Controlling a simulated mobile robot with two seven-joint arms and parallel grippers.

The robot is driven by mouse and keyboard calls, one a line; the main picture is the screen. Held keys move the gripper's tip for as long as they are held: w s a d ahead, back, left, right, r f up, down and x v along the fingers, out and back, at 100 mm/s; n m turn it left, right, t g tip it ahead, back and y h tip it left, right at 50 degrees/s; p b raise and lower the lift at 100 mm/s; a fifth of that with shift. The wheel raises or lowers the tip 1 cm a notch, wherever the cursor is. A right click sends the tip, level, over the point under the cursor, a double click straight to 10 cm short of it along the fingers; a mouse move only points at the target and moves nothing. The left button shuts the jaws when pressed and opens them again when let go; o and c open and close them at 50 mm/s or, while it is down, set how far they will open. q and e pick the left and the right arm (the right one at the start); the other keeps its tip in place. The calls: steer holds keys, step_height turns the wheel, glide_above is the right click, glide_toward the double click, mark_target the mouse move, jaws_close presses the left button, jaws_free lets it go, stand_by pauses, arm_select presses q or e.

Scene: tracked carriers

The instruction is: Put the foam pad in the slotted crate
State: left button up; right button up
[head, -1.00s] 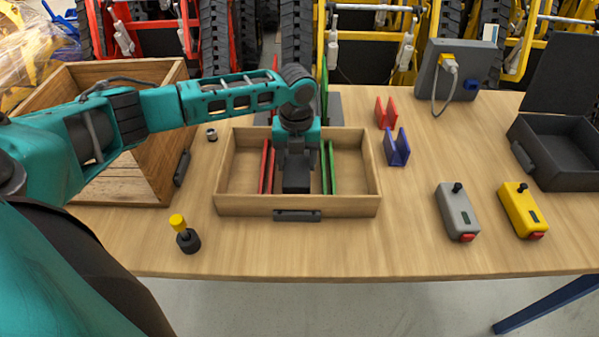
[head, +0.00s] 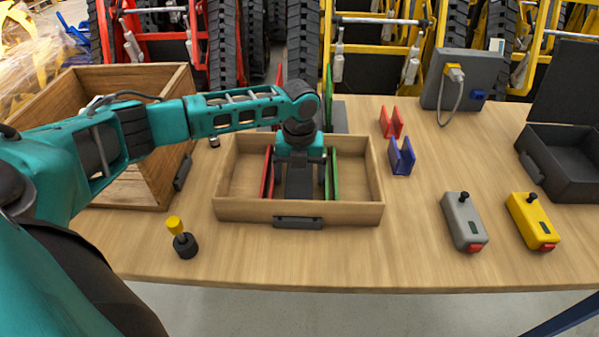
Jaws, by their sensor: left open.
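The slotted crate (head: 345,212) is a shallow wooden box with a dark front handle, near the middle of the table. A red divider (head: 267,173) and a green divider (head: 331,174) stand upright in it. A dark grey block between the dividers, apparently the foam pad (head: 299,182), sits inside the crate below my left gripper. My left gripper (head: 299,168) is over the middle slot, pointing down, with its fingers spread on either side of the block. Whether the fingers touch the dividers is hard to tell. The block's back is hidden by the gripper. My right gripper is out of view.
A deep wooden box (head: 125,195) stands left, under my left arm. A yellow-topped black knob (head: 182,240) is in front. Red (head: 391,122) and blue (head: 402,157) brackets, grey (head: 463,220) and yellow (head: 532,220) handsets and an open black case (head: 562,160) are right.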

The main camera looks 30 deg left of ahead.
mark_target(300, 175)
arm_select(q)
steer(key=shift+r+p, duration=0.65)
steer(key=shift+r, duration=0.1)
step_height(300, 175, up, 4)
steer(key=p, duration=0.4)
steer(key=shift+r+p, duration=0.1)
steer(key=shift+p, duration=0.3)
step_height(300, 175, up, 7)
steer(key=shift+f+p, duration=0.2)
steer(key=shift+p, duration=0.1)
steer(key=shift+s, duration=0.1)
